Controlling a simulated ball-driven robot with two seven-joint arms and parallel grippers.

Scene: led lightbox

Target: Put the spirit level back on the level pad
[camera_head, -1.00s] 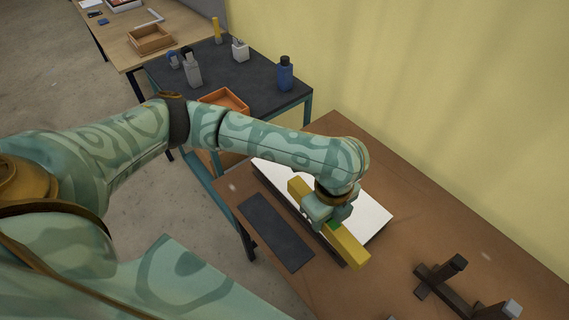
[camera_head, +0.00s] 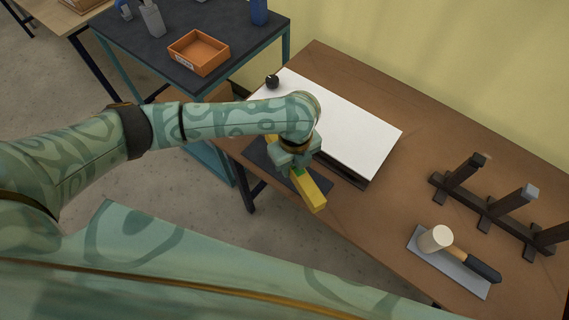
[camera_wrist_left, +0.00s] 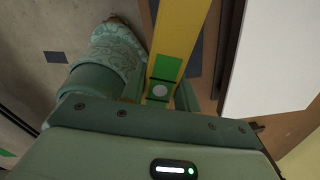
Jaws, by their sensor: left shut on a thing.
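The yellow spirit level (camera_head: 312,194) is held in my left gripper (camera_head: 297,170), which is shut around its middle. In the left wrist view the level (camera_wrist_left: 181,30) runs up from between the fingers, with its green window and pale round spot showing. The level pad (camera_head: 257,153), a dark flat strip on the brown table, lies under the gripper and level, partly hidden by them. The level lies roughly along the pad, with its near end past the pad's edge in the picture. I cannot tell whether they touch. My right gripper is not in view.
A white-topped lightbox (camera_head: 345,125) with a black knob (camera_head: 272,81) stands just behind the pad. On the brown table (camera_head: 385,215) to the right are a mallet (camera_head: 437,239) on a grey strip and a dark rack (camera_head: 487,205). An orange tray (camera_head: 198,52) sits on the dark table behind.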

